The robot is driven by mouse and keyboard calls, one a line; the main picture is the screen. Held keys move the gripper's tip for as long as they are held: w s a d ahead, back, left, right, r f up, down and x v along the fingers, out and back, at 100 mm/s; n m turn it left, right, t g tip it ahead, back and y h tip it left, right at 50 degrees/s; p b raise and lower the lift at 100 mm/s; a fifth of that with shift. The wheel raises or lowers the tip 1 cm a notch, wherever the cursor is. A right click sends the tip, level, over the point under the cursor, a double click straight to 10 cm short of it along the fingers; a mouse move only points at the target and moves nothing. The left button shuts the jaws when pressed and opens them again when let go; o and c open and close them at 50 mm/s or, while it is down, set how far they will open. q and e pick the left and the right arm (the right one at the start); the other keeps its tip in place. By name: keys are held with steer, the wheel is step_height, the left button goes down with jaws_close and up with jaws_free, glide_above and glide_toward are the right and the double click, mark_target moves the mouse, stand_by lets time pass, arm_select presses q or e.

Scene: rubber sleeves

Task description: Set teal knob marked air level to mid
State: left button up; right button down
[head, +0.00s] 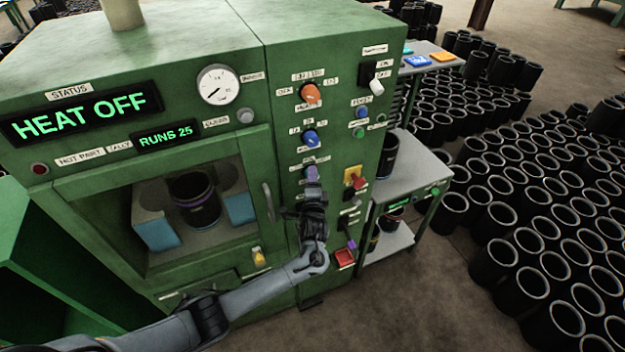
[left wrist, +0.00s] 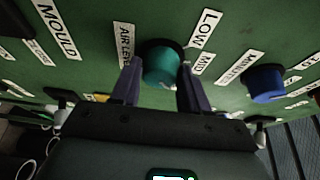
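The teal knob (left wrist: 160,66) shows in the left wrist view on the green panel, beside a label reading AIR LEVEL and labels reading LOW and MID. My left gripper (left wrist: 160,82) has one finger on each side of the knob. The gaps at its sides are too small to tell whether the fingers touch it. A pale spot shows near the knob's right edge. My right gripper is not in view.
A blue knob (head: 309,138) and an orange knob (head: 311,93) sit above on the panel. A yellow and red switch (head: 354,178) and a red button (head: 344,257) are to the right and below. The oven door handle (head: 268,201) is close on the left. A grey side table (head: 415,178) stands right.

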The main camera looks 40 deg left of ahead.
arm_select(q)
steer(key=c, duration=0.6)
steer(key=shift+o, duration=0.2)
steer(key=shift+f, duration=0.1)
steer(key=shift+f+n+t+y+b, duration=0.15)
steer(key=shift+n+y+b, duration=0.45)
steer(key=shift+n+b, duration=1.05)
steer(key=shift+n+t+y+b, duration=0.2)
steer(key=shift+n+y+b, duration=0.4)
steer(key=shift+n+b, duration=1.05)
steer(key=shift+f+n+t+y+b, duration=0.15)
steer(key=shift+n+y+b, duration=0.45)
steer(key=shift+n+b, duration=1.05)
steer(key=shift+r, duration=0.15)
